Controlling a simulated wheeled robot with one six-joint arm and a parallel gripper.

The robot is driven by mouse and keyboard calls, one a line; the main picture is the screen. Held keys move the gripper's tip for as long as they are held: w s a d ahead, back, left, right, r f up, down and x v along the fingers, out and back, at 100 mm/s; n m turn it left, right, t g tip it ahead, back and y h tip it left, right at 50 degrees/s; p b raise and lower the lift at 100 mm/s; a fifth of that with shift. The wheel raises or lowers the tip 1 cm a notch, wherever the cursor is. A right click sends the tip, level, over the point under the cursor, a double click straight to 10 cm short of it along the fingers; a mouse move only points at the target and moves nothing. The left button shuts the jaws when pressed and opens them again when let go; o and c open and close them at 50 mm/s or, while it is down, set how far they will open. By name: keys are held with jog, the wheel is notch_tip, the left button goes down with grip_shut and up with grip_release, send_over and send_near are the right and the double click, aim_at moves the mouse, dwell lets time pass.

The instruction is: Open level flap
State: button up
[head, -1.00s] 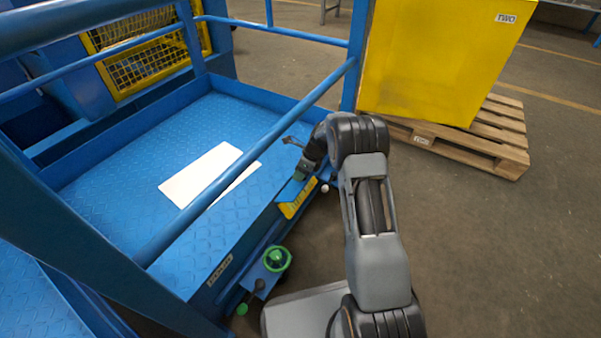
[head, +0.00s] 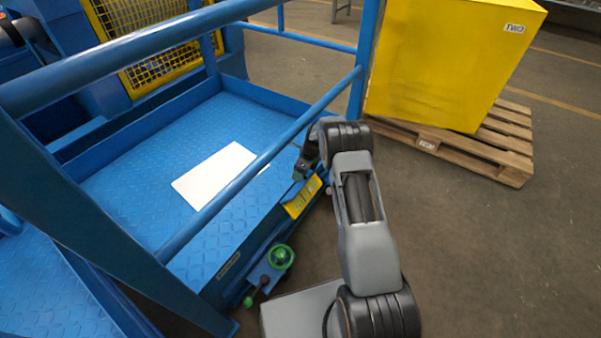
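A yellow plate (head: 303,197) with dark marks sits on the outer side of the blue platform, beside the railing; I cannot tell for certain whether it is the level flap. It looks closed flat against the blue housing. My gripper (head: 302,172) is just above the plate's upper end, close to the platform edge. Its fingers are small, dark and partly hidden by my wrist, so I cannot tell whether they touch anything or are open.
A green handwheel (head: 280,257) and a green-knobbed lever (head: 249,301) sit lower on the same side. A blue railing (head: 240,178) crosses over the platform (head: 150,190), where a white sheet (head: 214,175) lies. A yellow box (head: 445,65) stands on a pallet (head: 505,150). Floor to the right is clear.

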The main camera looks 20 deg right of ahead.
jog(key=shift+o, duration=0.5)
jog(key=shift+s+d, duration=0.1)
jog(key=shift+d+r+p, duration=0.1)
jog(key=shift+r+p, duration=0.2)
jog(key=shift+r, duration=0.1)
jog(key=p+v, duration=0.1)
jog(key=v, duration=0.2)
jog(key=shift+p, duration=0.4)
jog(key=d+p, duration=0.1)
jog(key=d, duration=1.1)
jog(key=shift+s+f, duration=0.25)
jog(key=shift+f, duration=0.2)
jog(key=shift+a, duration=0.1)
